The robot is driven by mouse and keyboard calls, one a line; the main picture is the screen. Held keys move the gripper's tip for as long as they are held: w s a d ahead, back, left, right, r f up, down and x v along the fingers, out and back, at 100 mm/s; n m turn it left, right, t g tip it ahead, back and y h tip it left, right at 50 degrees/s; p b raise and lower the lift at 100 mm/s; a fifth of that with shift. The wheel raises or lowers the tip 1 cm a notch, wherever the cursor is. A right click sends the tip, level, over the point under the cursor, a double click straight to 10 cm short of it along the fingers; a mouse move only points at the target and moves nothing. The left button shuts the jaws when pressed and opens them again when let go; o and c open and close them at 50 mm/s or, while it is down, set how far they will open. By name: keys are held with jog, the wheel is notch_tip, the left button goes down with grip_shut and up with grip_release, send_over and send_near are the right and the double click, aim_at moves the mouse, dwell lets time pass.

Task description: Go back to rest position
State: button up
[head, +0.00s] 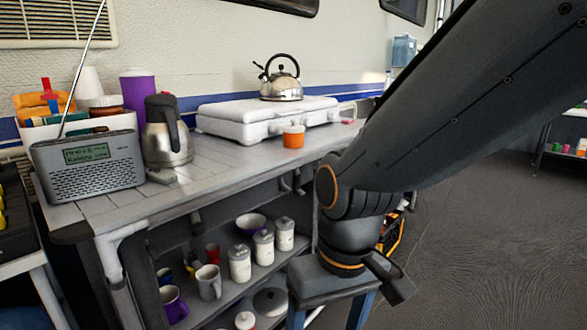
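My dark arm comes in from the upper right and bends down in front of the counter's right end. No held object is visible.
The counter (115,205) holds a grey radio (88,163), a steel jug (166,140), an orange jar (293,137) and a white stove (250,118) with a kettle (282,88). Canisters (240,263) and mugs (209,283) stand on the shelf below. Open floor (490,240) lies right.

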jog(key=s+d+r+m+p, duration=0.1)
jog(key=d+r+m+p, duration=0.1)
jog(key=d+r+p, duration=0.5)
jog(key=s+d+r+m+h+p, duration=0.1)
jog(key=d+r+m+p, duration=0.1)
jog(key=d+r+p, duration=0.5)
jog(key=shift+d+r+p, duration=0.25)
jog(key=shift+r+p, duration=2)
jog(key=shift+p, duration=2.3)
jog(key=shift+s, duration=0.1)
